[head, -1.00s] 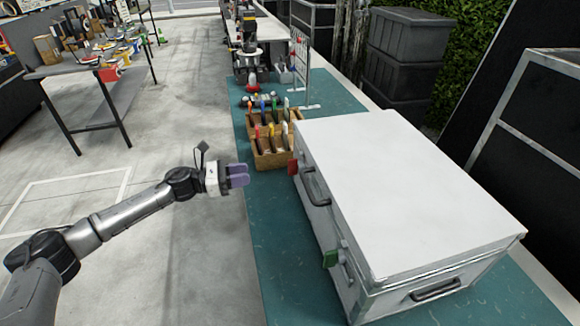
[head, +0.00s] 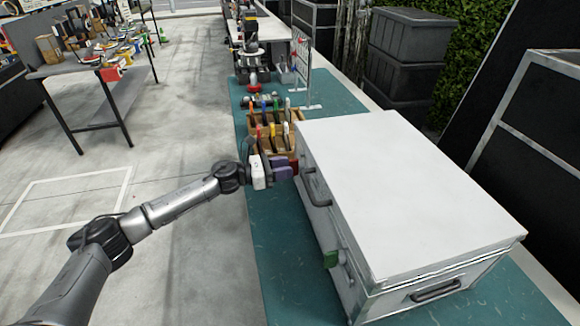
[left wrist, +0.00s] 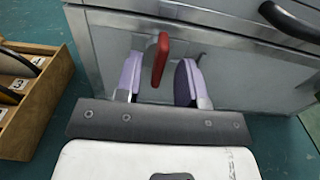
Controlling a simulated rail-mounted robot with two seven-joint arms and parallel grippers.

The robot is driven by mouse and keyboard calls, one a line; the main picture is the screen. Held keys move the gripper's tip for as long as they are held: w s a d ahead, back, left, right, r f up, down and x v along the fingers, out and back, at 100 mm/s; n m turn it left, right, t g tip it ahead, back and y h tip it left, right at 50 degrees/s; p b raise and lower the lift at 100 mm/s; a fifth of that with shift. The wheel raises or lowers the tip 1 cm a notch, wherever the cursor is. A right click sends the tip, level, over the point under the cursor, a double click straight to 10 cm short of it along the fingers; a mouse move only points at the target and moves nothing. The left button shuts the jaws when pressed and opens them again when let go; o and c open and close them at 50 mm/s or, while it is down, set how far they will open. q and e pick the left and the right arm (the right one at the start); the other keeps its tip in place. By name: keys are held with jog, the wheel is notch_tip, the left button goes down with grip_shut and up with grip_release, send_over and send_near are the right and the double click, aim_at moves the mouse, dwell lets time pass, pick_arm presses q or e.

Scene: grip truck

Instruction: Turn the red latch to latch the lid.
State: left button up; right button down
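The red latch (left wrist: 160,60) is on the front of the white case (head: 410,190), near its far end. In the left wrist view it stands upright between the two purple fingers of my left gripper (left wrist: 158,80). The fingers are open, with a gap visible on each side of the latch. In the head view my left gripper (head: 282,169) is at the case front, and the latch (head: 294,166) is mostly hidden behind it. The lid is down on the case. My right gripper is out of view.
A wooden rack (head: 262,127) of coloured-handled tools stands just beyond the gripper; its edge also shows in the left wrist view (left wrist: 40,105). A black handle (head: 316,188) sticks out beside the red latch. The teal bench top (head: 285,270) before the case is clear.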

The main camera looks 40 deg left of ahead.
pick_arm(q)
jog(key=shift+x, duration=1)
jog(key=shift+c, duration=0.4)
grip_shut()
